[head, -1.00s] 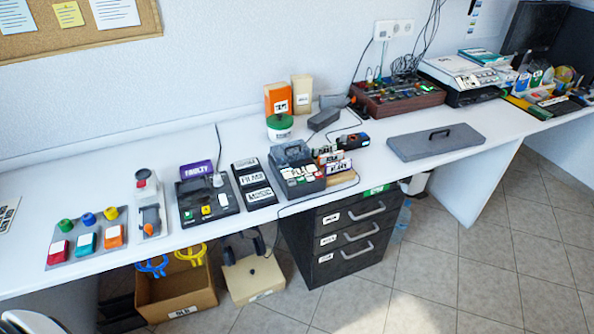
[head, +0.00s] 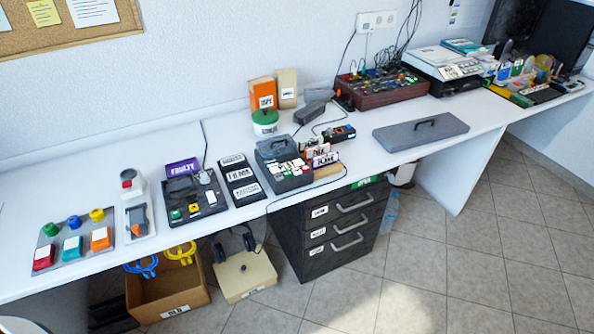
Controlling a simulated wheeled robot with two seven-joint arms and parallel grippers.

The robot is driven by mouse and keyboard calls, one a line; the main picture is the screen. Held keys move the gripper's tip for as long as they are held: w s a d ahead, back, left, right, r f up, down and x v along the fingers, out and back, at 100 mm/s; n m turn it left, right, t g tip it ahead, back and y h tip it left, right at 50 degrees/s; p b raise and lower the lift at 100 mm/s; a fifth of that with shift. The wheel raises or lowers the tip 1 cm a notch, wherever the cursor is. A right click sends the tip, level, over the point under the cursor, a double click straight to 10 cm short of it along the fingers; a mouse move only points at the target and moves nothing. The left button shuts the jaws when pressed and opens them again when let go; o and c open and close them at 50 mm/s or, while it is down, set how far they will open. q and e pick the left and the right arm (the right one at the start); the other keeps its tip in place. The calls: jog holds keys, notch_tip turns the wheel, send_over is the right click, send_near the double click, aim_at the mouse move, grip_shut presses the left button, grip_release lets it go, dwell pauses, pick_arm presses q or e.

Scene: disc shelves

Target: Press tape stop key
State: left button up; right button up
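A grey desktop machine (head: 284,168) with a front row of mostly white keys and a few coloured ones stands mid-table; it looks like a tape recorder. A flat black device (head: 192,199) with a green key and a yellow key lies to its left, under a purple "FAULTY" sign (head: 184,168). The key markings are too small to read, so I cannot tell which key is the tape stop key. Neither of my grippers is in view.
A panel of coloured buttons (head: 73,242) and a grey lever unit (head: 139,222) stand at the left. Small labelled cards (head: 320,152) stand right of the grey machine. Drawers (head: 338,228) and a cardboard box (head: 168,295) are below.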

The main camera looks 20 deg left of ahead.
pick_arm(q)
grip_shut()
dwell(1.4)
